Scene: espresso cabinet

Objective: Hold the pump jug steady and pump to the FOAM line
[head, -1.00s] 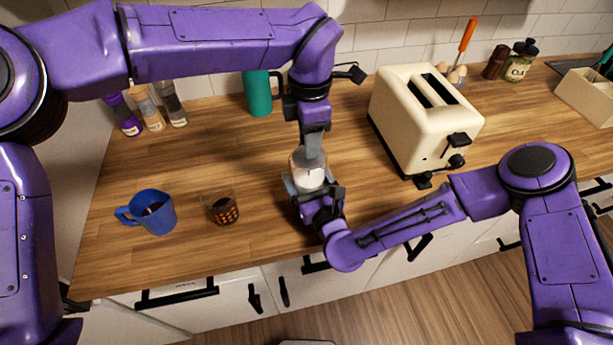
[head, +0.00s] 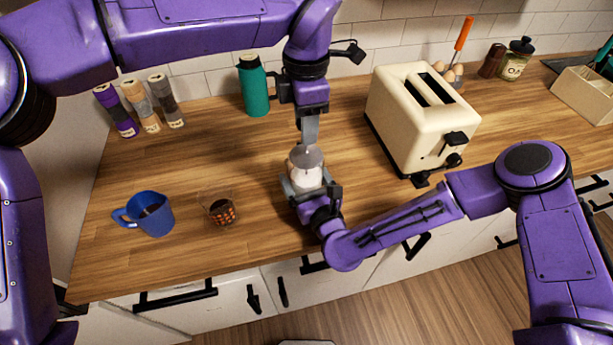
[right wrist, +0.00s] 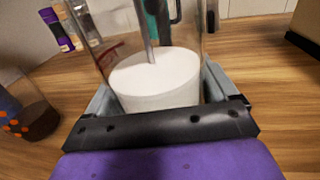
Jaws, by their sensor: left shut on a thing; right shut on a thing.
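The pump jug (head: 304,174), clear with white liquid inside, stands upright on the counter in the middle of the head view. My right gripper (head: 312,190) is shut around its lower body from the front. In the right wrist view the jug (right wrist: 188,42) shows between the fingers, with the white milk (right wrist: 160,80), a thin plunger rod (right wrist: 151,42) and a red mark (right wrist: 108,54) on the wall. The mark's lettering is unreadable. My left gripper (head: 310,138) points down above the lid, shut on the top of the plunger; its fingers hide the knob.
A blue mug (head: 150,214) and a glass with dark liquid (head: 218,208) stand left of the jug. A cream toaster (head: 415,120) stands right, a teal bottle (head: 254,88) behind. Bare counter lies between the glass and the jug.

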